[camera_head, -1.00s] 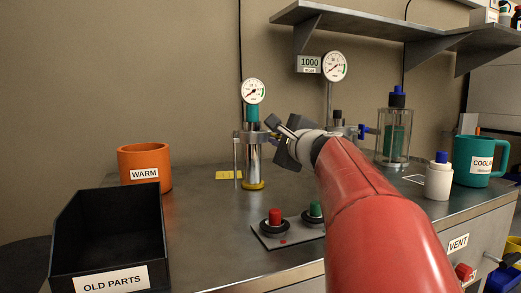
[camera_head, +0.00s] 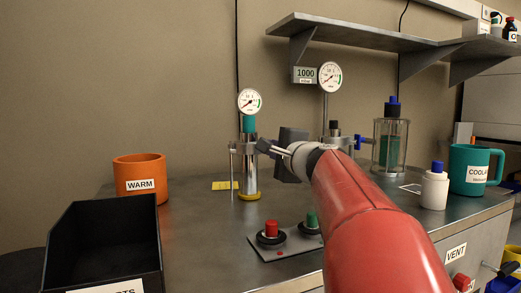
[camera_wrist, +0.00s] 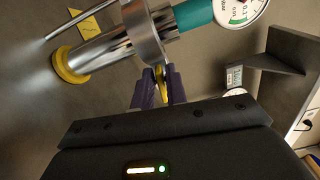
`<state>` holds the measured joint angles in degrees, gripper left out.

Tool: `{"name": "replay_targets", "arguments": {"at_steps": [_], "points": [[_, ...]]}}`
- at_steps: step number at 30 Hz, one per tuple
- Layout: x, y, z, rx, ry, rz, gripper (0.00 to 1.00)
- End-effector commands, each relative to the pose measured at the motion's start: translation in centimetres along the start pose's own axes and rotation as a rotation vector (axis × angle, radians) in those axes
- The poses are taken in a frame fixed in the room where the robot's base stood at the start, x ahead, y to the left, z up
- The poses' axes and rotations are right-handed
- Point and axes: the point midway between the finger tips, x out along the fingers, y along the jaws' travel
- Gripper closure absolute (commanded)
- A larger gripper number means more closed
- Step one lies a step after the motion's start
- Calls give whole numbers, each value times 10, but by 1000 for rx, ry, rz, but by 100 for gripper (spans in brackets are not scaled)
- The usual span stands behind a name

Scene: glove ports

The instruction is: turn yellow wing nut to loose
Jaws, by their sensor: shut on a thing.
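The yellow wing nut (camera_wrist: 161,82) shows in the wrist view between my two fingers, beside the metal clamp collar (camera_wrist: 146,32) of a steel cylinder. My gripper (camera_wrist: 156,88) is shut on it, and the fingers hide part of it. In the head view my gripper (camera_head: 266,147) reaches the right side of the steel cylinder (camera_head: 249,175), which has a yellow foot and a teal top. The wing nut cannot be made out there.
A round gauge (camera_head: 249,102) tops the cylinder. A plate with a red button (camera_head: 271,229) and a green button (camera_head: 312,219) lies in front. An orange WARM cup (camera_head: 140,177) and a black bin (camera_head: 105,240) stand left. A second gauge (camera_head: 330,76) stands behind my arm.

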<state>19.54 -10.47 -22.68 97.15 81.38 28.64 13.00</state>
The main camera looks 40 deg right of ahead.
Motion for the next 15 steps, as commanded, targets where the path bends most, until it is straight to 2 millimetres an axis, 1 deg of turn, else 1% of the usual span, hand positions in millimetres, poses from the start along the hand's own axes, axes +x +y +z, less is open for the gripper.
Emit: {"name": "replay_targets", "arguments": {"at_steps": [1,3,11,14,15], "points": [[0,1,0,0,1,1,84],[0,1,0,1,1,1,77],[-1,0,0,1,0,0,77],[-8,-1,0,1,0,-1,77],[-13,-1,0,1,0,-2,77]]}}
